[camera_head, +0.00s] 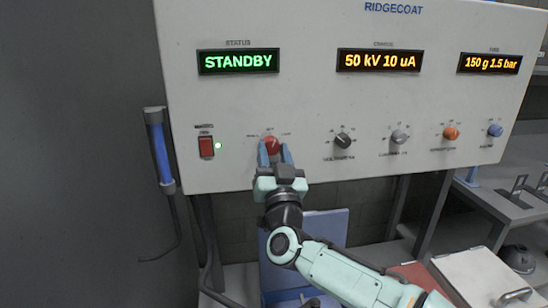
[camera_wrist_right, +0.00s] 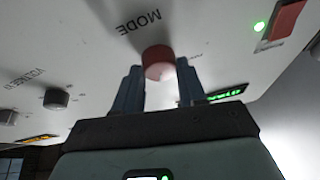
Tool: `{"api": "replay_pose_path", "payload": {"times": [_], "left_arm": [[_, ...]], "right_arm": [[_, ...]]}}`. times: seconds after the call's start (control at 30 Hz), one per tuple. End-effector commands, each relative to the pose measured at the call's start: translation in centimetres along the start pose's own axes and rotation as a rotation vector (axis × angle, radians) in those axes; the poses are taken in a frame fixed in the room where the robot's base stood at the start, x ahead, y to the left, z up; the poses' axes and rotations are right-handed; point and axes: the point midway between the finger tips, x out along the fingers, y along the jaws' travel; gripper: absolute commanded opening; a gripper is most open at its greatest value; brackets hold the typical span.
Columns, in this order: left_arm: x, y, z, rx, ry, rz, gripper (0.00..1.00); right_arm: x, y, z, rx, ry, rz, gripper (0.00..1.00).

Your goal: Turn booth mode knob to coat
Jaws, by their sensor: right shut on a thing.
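The red mode knob (camera_head: 271,145) sits on the white RIDGECOAT control panel (camera_head: 300,110), below and right of the green STANDBY display (camera_head: 238,61). My right gripper (camera_head: 275,155) reaches up to it from below, with its blue fingers on either side of the knob, shut on it. In the right wrist view the red knob (camera_wrist_right: 158,62) shows between the two fingers (camera_wrist_right: 160,85), under the word MODE. The small labels around the knob are too blurred to read surely. My left gripper is not in view.
A red rocker switch (camera_head: 206,146) with a lit green lamp (camera_head: 218,145) is left of the knob. A black knob (camera_head: 343,141), a grey knob (camera_head: 400,136), an orange knob (camera_head: 451,133) and a blue knob (camera_head: 495,130) line the panel to the right.

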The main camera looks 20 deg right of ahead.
Motion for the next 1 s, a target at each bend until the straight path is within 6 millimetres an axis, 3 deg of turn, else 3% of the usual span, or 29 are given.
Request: {"api": "replay_pose_path", "payload": {"times": [0.5, 1.0], "left_arm": [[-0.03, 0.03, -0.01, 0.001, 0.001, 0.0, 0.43], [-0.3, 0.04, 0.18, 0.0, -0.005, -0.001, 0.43]], "right_arm": [[0.02, -0.53, 0.06, 0.425, 0.024, 0.179, 0.1], [0.04, -0.62, 0.0, 0.624, 0.038, 0.264, 0.1]]}}
